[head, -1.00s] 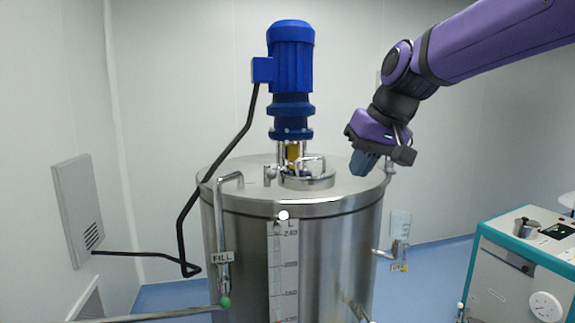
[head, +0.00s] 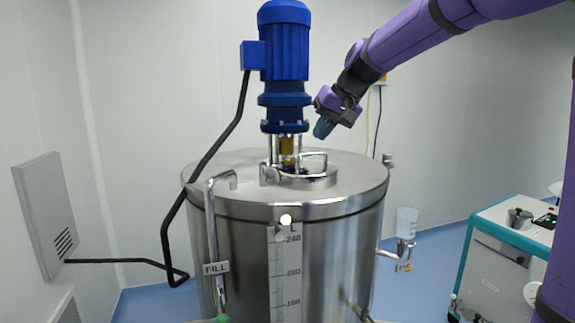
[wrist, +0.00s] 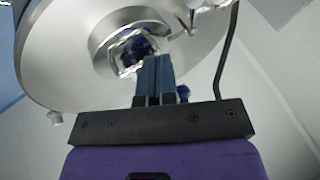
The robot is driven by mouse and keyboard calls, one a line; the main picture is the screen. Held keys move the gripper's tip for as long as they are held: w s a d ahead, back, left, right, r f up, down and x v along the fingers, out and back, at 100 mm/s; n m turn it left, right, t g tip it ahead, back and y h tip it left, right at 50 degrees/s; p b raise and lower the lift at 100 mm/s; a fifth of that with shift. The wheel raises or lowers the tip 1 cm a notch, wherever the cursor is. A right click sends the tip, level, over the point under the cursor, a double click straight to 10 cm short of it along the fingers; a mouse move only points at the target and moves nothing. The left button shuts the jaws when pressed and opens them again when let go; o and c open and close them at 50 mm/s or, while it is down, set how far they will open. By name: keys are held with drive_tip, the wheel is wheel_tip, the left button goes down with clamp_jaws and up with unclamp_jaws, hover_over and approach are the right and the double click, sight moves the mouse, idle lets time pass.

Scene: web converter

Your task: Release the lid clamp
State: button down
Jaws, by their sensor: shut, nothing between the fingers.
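The steel tank's round top (head: 355,178) carries a small round hatch lid (head: 320,183) with an arched handle (head: 312,154). A small metal fitting (head: 267,174) at the hatch's left edge may be the clamp; I cannot tell its state. My gripper (head: 322,128) is above the tank top, right of the blue motor and higher than the hatch, touching nothing. In the wrist view, the blue-grey fingers (wrist: 153,72) are together and empty, pointing towards the hatch (wrist: 128,58). The clamp is not clearly distinguishable there.
The blue motor (head: 285,45) stands upright behind the hatch, close left of my gripper. Its black cable (head: 215,148) hangs on the left. A bent fill pipe (head: 212,235) rises at the tank's front left. A teal-edged cabinet (head: 500,258) stands at the right.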

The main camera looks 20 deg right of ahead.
sight(267, 170)
drive_tip(key=shift+f, duration=0.1)
drive_tip(key=x, duration=0.9)
drive_tip(key=a, duration=0.2)
drive_tip(key=w+a+f, duration=0.1)
drive_tip(key=shift+f, duration=0.1)
drive_tip(key=shift+w+a+f, duration=0.15)
drive_tip(key=shift+a, duration=0.45)
drive_tip(key=shift+a, duration=0.1)
drive_tip(key=shift+a+m, duration=0.2)
drive_tip(key=shift+m, duration=0.1)
